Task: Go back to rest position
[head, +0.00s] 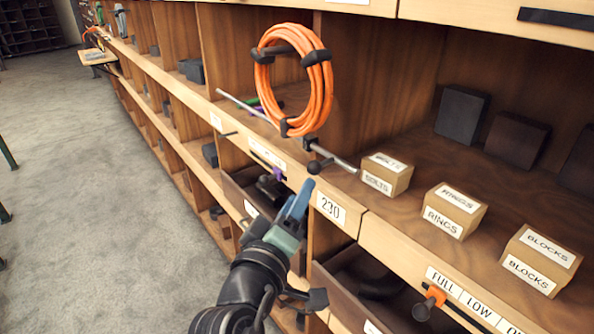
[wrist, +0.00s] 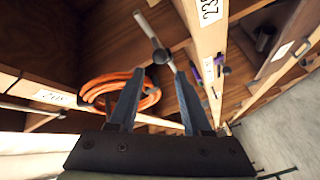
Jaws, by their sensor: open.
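My gripper (head: 297,202) is in front of the wooden shelving in the head view, its blue fingers pointing up beside the shelf edge with the label 230 (head: 331,208). In the wrist view my gripper (wrist: 157,76) has its two fingers apart, with nothing held between them. Beyond the fingers, the wrist view shows a coil of orange hose (wrist: 97,90) and a metal rod with a dark ball (wrist: 161,56).
The orange coil (head: 327,93) hangs above the shelf. Boxes labelled BOLTS (head: 386,175), RINGS (head: 454,210) and BLOCKS (head: 541,260) stand on the right. Open drawers lie below. The grey floor (head: 95,200) at left is clear.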

